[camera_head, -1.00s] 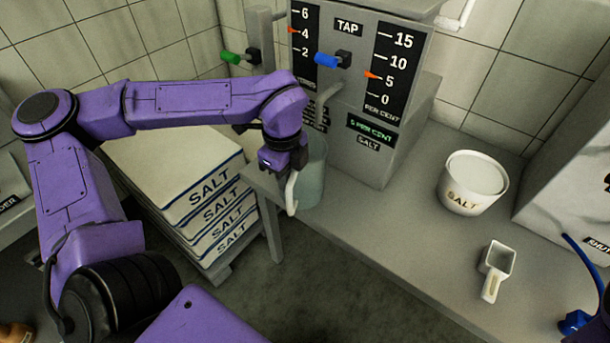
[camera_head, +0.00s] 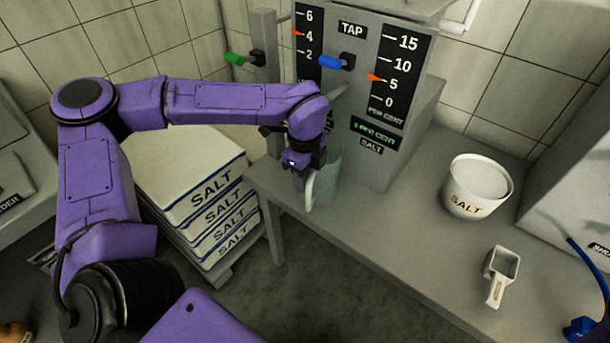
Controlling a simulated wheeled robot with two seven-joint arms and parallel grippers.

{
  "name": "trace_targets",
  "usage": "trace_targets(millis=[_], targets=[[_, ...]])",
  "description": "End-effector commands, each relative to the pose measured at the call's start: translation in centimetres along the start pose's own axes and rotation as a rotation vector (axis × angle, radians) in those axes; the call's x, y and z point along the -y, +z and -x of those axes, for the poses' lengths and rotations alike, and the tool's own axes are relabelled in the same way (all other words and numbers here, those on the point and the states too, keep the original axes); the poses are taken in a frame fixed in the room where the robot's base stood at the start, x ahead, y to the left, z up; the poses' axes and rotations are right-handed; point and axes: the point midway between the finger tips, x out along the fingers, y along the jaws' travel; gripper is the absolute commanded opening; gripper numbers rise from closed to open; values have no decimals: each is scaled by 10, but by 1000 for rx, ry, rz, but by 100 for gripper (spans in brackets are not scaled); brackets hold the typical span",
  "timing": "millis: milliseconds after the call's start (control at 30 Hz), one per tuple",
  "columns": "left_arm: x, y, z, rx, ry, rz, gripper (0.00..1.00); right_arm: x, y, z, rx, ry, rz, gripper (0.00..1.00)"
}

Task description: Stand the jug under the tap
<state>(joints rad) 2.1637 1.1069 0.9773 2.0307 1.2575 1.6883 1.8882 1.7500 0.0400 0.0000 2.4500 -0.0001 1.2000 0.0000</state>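The grey-green translucent jug (camera_head: 327,182) is upright at the left front of the grey tap machine, near the bench's left end. Its pale handle (camera_head: 309,191) faces me. My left gripper (camera_head: 305,168) is at the top of the handle and looks shut on it; the fingers are partly hidden by the wrist. The tap has a blue lever (camera_head: 336,62) below the TAP label (camera_head: 352,30). Its grey spout (camera_head: 338,95) is partly hidden behind my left wrist, so I cannot tell whether the jug's mouth is right under it. My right gripper is not in view.
A white salt tub (camera_head: 477,186) and a white scoop (camera_head: 500,275) are on the bench (camera_head: 400,230) to the right. Stacked salt sacks (camera_head: 190,170) stand left of the bench. A green lever (camera_head: 236,60) is on a post left of the machine. The bench's middle is clear.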

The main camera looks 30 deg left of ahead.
Motion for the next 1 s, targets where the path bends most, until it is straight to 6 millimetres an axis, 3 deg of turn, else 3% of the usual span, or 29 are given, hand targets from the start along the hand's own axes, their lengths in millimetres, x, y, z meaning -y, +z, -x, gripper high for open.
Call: trace_targets(millis=[267,533,700,1000], targets=[[1,0,13,0,-4,0,34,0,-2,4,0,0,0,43],[1,0,82,1,-6,0,34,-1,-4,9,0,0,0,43],[0,0,113,1,-2,1,34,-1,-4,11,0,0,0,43],[0,0,124,0,1,-1,34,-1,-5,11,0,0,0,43]])
